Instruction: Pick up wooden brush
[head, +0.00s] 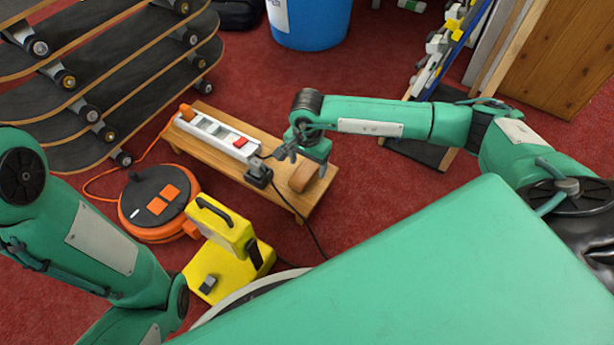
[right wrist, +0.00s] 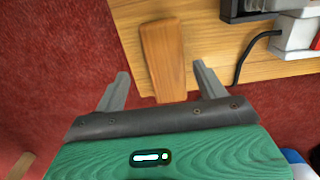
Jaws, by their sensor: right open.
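The wooden brush (head: 303,176) lies on the right part of a low wooden bench (head: 300,204). In the right wrist view the brush (right wrist: 162,58) shows as a plain brown wooden block, with its near end at the bench edge. My right gripper (head: 305,158) is above the brush in the head view. In the right wrist view its two fingers (right wrist: 160,84) are spread, one on each side of the brush's line, with nothing between them held. My left arm comes in at the left of the head view, but its gripper is out of view.
A white power strip (head: 215,135) with a black plug (head: 259,172) and cable sits left of the brush on the bench. An orange cable reel (head: 158,203) and a yellow work lamp (head: 225,250) stand in front. Skateboards (head: 110,95) are racked at left.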

